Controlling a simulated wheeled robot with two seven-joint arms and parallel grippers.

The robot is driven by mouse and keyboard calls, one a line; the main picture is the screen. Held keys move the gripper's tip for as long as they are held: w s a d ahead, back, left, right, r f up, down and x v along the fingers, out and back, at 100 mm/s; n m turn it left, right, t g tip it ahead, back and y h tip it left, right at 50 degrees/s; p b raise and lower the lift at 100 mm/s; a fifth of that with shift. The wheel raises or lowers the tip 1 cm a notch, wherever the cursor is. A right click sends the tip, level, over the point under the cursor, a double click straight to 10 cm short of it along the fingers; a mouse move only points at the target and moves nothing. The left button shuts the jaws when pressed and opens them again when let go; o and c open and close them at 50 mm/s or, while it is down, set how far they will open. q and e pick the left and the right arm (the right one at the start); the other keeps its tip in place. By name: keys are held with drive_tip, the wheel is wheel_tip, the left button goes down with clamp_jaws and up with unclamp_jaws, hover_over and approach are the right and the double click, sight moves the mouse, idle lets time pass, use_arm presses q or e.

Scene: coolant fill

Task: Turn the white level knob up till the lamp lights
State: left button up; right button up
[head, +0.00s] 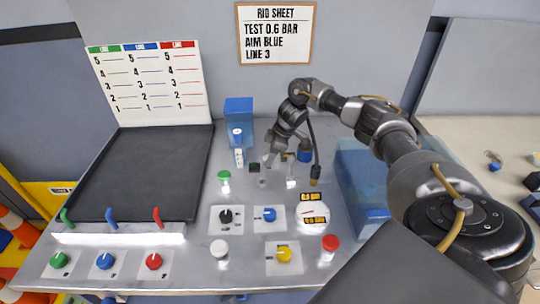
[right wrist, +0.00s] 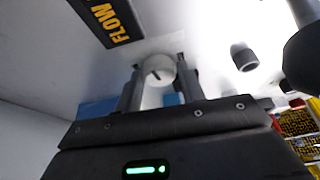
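In the right wrist view a round white knob (right wrist: 160,69) with a short dark mark on its face sits between the two fingers of my right gripper (right wrist: 160,80). The fingers stand apart, close on both sides of it; I cannot tell whether they touch it. In the head view my right gripper (head: 278,155) is low over the back of the panel, and I cannot clearly make out this knob there. My left gripper is not in view. I cannot pick out a lit lamp.
A dark FLOW sign (right wrist: 107,20) is near the fingers in the wrist view. The panel holds a black knob (head: 226,216), a blue knob (head: 269,214), a yellow knob (head: 284,254) and a white gauge (head: 312,213). A blue translucent box (head: 355,175) stands right of my gripper.

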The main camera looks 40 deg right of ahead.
drive_tip(key=c, duration=0.6)
drive_tip(key=shift+o, duration=0.2)
drive_tip(key=shift+r+p, duration=0.15)
drive_tip(key=shift+p, duration=0.25)
drive_tip(key=m+p, duration=0.2)
drive_tip(key=p, duration=0.1)
drive_tip(key=shift+s+a+r+h+p, duration=0.1)
drive_tip(key=shift+a+h+p, duration=0.05)
drive_tip(key=shift+h+p, duration=0.25)
drive_tip(key=shift+f+m+t+p, duration=0.2)
drive_tip(key=shift+m+t+p, duration=0.2)
drive_tip(key=shift+m, duration=0.1)
drive_tip(key=shift+f, duration=0.1)
drive_tip(key=o, duration=1)
